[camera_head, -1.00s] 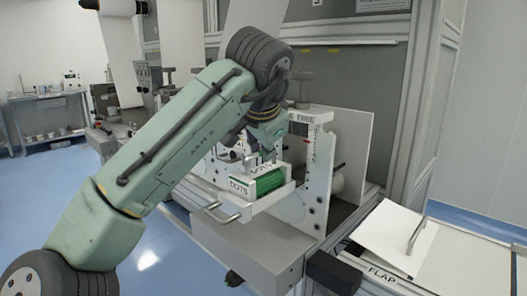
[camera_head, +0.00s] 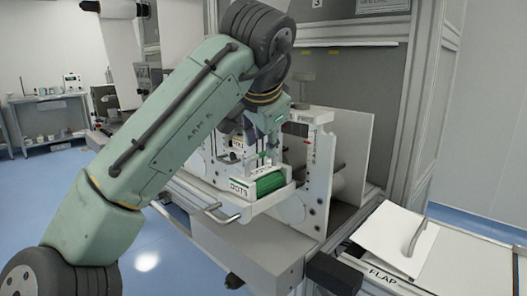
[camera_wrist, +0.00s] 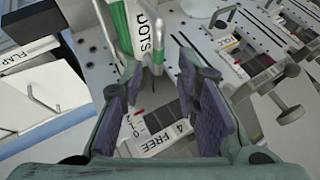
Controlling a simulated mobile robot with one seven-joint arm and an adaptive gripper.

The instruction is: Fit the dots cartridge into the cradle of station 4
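The dots cartridge (camera_head: 268,184) has a green body and a white plate marked DOTS. It rests level in a white tray-like cradle (camera_head: 258,207) at the front of the machine; whether it is fully seated I cannot tell. In the wrist view the cartridge (camera_wrist: 122,28) is at the top, with a pale bar handle beside its label. My gripper (camera_head: 265,152) is above the cartridge, pointing down. In the wrist view my gripper (camera_wrist: 160,72) has its two fingers spread, with nothing clasped between them. A "4 FREE" label (camera_wrist: 165,138) shows between the fingers.
A bar handle (camera_head: 224,216) juts from the front. A white upright side plate (camera_head: 317,165) stands close to the right of my gripper. At the right is a white panel (camera_head: 392,238) with a handle, by the FLAP label. Blue floor lies open at left.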

